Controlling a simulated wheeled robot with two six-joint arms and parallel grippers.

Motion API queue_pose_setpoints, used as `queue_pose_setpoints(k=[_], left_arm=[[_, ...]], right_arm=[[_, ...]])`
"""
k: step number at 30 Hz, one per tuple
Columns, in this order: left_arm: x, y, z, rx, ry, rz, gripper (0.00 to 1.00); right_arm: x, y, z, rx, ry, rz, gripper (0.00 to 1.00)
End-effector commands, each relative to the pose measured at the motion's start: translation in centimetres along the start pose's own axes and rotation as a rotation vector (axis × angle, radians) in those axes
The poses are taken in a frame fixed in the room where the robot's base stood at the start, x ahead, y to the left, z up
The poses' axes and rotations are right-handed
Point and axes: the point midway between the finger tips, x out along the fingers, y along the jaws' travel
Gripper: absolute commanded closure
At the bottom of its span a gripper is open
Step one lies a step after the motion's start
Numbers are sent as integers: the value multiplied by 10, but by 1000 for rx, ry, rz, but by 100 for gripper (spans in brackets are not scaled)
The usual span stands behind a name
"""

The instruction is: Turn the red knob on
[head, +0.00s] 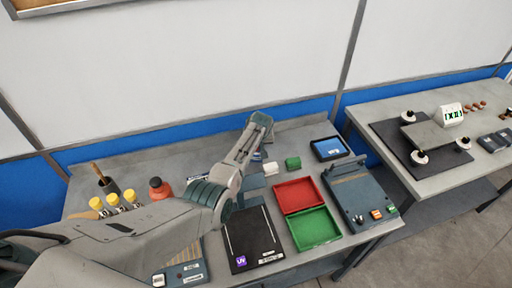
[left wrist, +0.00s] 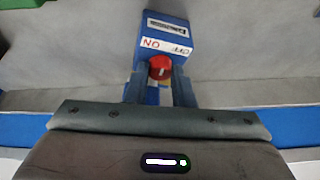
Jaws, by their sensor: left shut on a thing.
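The red knob (left wrist: 160,66) sits on the front of a blue box (left wrist: 167,30) in the left wrist view. A white label with ON and OFF, upside down in this view, lies just beyond the knob. My left gripper (left wrist: 160,76) has one finger on each side of the knob and is shut on it. A small pale mark shows on the knob, but I cannot tell its exact setting. In the head view my left arm reaches to the back of the bench and hides the knob. My right gripper is not in view.
A grey-blue device (head: 358,196) stands to the right. Yellow-capped bottles (head: 112,201) and an orange-topped bottle (head: 158,187) stand left.

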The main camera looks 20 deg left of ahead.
Motion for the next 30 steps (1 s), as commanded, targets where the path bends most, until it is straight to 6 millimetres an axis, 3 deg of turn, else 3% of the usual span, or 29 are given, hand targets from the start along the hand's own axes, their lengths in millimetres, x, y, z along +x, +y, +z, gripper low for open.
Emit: queue_pose_setpoints(k=[15,30], left_arm=[[5,5,1,-403,-11,-166,100],[1,5,-1,-558,-16,-231,100]], right_arm=[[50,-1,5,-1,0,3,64],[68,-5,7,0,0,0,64]])
